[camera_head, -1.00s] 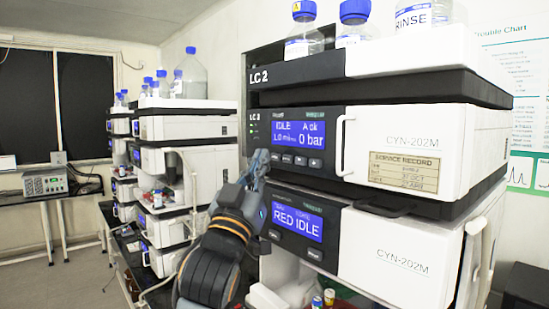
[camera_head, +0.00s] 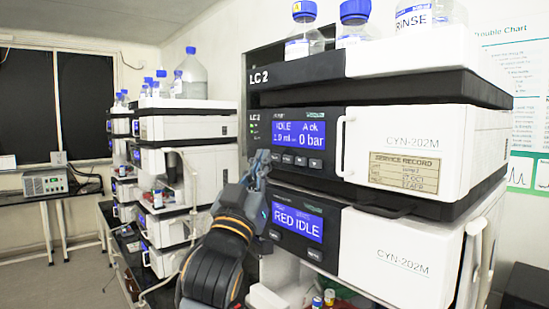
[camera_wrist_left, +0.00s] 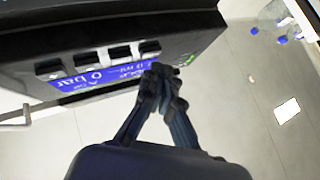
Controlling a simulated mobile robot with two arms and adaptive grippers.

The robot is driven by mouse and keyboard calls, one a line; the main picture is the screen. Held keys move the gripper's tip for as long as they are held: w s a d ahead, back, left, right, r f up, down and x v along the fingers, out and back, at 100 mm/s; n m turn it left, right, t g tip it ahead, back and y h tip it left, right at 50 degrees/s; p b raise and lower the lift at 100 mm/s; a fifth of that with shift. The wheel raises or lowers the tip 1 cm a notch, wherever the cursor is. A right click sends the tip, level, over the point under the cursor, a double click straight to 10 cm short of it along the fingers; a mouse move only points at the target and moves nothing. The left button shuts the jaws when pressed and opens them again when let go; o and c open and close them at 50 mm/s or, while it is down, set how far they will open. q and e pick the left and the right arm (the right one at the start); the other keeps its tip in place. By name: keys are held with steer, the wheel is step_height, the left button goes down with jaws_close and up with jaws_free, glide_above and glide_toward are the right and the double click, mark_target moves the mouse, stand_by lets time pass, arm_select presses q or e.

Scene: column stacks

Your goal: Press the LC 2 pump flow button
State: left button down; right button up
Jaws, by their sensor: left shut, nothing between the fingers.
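A row of small dark buttons (camera_head: 301,161) sits below that display; the row also shows, upside down, in the left wrist view (camera_wrist_left: 102,57). My left gripper (camera_head: 260,158) is shut and empty, its fingertips at the left end of this row. In the wrist view its tips (camera_wrist_left: 163,74) are beside the end button (camera_wrist_left: 149,46); I cannot tell whether they touch. My right gripper is out of view.
A lower module with a RED IDLE display (camera_head: 297,222) is right of my left wrist. A white handle (camera_head: 341,146) sticks out beside the upper display. Blue-capped bottles (camera_head: 304,31) stand on top. Another instrument stack (camera_head: 185,130) stands to the left.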

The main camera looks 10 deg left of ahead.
arm_select(q)
steer(key=shift+w+d, duration=0.4)
steer(key=shift+w, duration=0.1)
stand_by(0.8)
steer(key=shift+s+a, duration=0.5)
steer(key=shift+s, duration=0.15)
steer(key=s+a, duration=0.1)
steer(key=s, duration=0.1)
steer(key=s+a+p, duration=0.1)
steer(key=s+a, duration=0.1)
stand_by(0.6)
stand_by(0.5)
